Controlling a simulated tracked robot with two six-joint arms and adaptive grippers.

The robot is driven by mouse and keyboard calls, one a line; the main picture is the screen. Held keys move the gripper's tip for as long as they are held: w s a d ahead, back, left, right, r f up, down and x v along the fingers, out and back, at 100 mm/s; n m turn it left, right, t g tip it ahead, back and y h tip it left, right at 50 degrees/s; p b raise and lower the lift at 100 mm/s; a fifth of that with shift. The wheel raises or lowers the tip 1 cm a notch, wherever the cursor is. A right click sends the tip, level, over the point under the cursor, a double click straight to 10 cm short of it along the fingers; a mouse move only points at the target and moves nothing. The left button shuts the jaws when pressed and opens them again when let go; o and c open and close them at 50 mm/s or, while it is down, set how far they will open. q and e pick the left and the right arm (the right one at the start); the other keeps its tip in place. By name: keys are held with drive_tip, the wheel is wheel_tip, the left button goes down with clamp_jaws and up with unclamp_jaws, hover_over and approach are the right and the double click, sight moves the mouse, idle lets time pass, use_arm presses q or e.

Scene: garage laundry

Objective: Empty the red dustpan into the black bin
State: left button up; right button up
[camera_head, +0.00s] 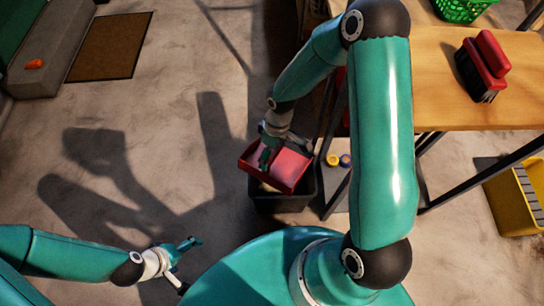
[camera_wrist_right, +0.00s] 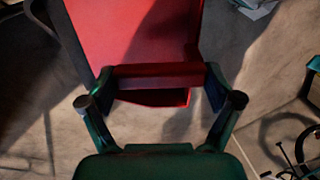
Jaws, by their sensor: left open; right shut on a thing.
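The red dustpan (camera_head: 288,169) is over the black bin (camera_head: 283,203), tilted, and covers much of the bin's opening. Whether anything lies on the pan I cannot tell. My right gripper (camera_head: 272,152) is shut on the dustpan; in the right wrist view my right gripper (camera_wrist_right: 160,92) has its fingers at either side of the red dustpan's (camera_wrist_right: 140,30) handle end. The black bin stands on the floor beside the table leg. My left gripper (camera_head: 180,260) is open and empty, low at the lower left, far from the bin.
A wooden table (camera_head: 430,85) stands at the right, with a red and black brush (camera_head: 484,65) and a green basket (camera_head: 460,9) on it. A yellow bucket (camera_head: 518,198) is at the far right. A brown mat (camera_head: 110,46) lies at the upper left. The floor left of the bin is clear.

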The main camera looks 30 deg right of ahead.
drive_tip(key=shift+r+t+h+b, duration=0.35)
drive_tip(key=shift+h+b, duration=0.35)
drive_tip(key=shift+b, duration=1.8)
drive_tip(key=shift+r+b, duration=0.15)
drive_tip(key=shift+b, duration=0.3)
drive_tip(key=shift+r+h, duration=0.15)
drive_tip(key=shift+h, duration=0.15)
